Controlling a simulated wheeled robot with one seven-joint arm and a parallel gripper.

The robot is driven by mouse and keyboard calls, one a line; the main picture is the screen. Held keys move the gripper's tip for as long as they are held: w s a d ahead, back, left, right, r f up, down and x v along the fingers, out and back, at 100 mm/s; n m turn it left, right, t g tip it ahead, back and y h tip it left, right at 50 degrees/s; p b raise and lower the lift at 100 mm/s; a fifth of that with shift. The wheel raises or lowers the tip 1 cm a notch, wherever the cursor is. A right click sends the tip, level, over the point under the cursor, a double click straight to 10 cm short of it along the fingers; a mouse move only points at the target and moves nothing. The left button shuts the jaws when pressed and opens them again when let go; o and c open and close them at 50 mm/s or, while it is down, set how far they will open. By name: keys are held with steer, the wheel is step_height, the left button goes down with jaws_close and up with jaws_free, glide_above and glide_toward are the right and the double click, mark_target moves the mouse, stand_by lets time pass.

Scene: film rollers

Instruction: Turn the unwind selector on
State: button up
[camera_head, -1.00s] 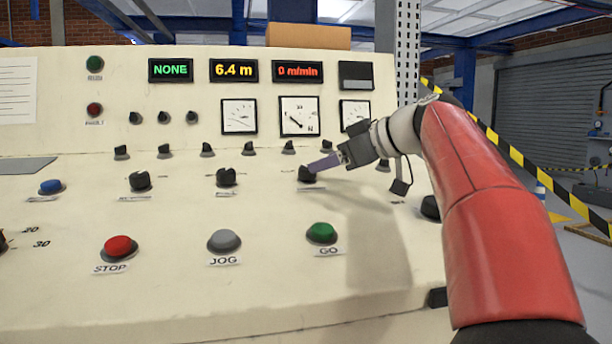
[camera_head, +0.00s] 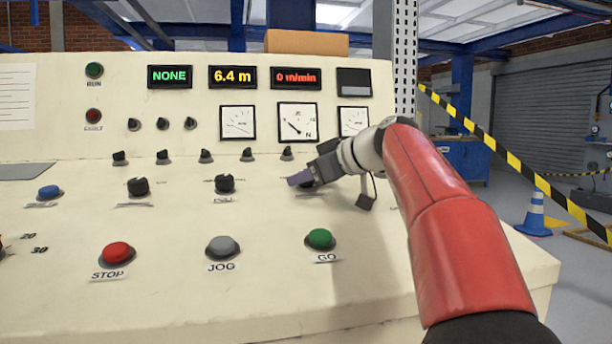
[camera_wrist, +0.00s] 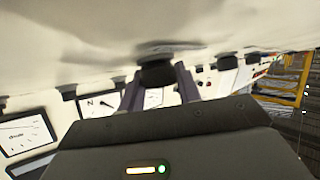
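Three black selector knobs stand in a row on the sloping cream desk: a left one (camera_head: 138,187), a middle one (camera_head: 224,183) and a right one, mostly hidden behind my gripper (camera_head: 300,179). Their labels are too blurred to read, so I cannot tell which is the unwind selector. My gripper is at the right knob. In the wrist view the dark knob (camera_wrist: 157,73) sits between the tips of my two purple-grey fingers, one on each side. The fingers (camera_wrist: 159,82) are apart; I see no clear grip on the knob.
Red STOP (camera_head: 117,252), grey JOG (camera_head: 222,246) and green GO (camera_head: 320,238) buttons sit nearer the front. Small knobs (camera_head: 205,156) line the back of the desk, below gauges (camera_head: 297,122) and displays reading NONE, 6.4 m and 0 m/min (camera_head: 296,77).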

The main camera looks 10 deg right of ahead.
steer(key=shift+c, duration=1.1)
